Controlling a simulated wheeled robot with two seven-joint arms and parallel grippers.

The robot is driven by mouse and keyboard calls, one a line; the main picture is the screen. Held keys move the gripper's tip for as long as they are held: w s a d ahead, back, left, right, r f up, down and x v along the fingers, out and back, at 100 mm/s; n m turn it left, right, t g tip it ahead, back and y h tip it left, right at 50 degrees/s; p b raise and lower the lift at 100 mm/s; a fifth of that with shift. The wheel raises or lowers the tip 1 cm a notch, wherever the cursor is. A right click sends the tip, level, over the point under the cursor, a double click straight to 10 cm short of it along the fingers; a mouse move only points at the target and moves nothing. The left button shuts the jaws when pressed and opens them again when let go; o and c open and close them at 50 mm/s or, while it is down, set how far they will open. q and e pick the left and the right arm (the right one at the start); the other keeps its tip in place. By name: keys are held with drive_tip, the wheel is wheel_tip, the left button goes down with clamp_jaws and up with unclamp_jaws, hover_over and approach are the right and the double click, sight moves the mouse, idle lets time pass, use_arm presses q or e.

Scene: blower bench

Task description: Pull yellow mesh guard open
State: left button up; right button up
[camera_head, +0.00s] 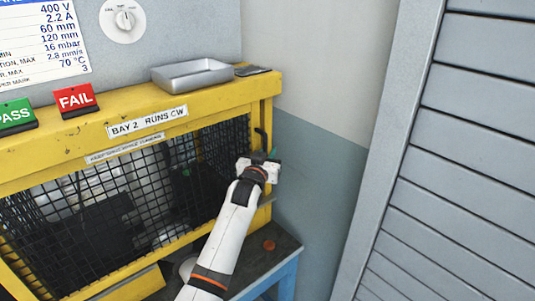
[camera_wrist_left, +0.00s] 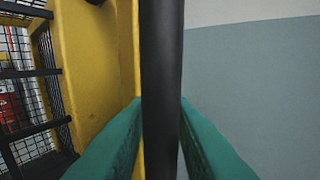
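The yellow mesh guard (camera_head: 95,205) is a black wire grid in a yellow frame on the front of the bench. A black upright handle bar (camera_head: 260,136) shows at its right end. My left gripper (camera_head: 262,160) is at this bar, at the guard's right edge. In the left wrist view, the black handle bar (camera_wrist_left: 162,80) runs upright between the green fingers (camera_wrist_left: 162,125), which press close on both sides. Part of the handle is hidden behind the gripper. I cannot tell whether the guard stands slightly ajar. My right gripper is not in view.
A grey metal tray (camera_head: 193,76) and a dark flat item (camera_head: 252,71) lie on the yellow top, with green PASS (camera_head: 15,116) and red FAIL (camera_head: 76,100) signs. A grey slatted shutter (camera_head: 465,150) stands at the right. Free room lies before the wall (camera_head: 318,190).

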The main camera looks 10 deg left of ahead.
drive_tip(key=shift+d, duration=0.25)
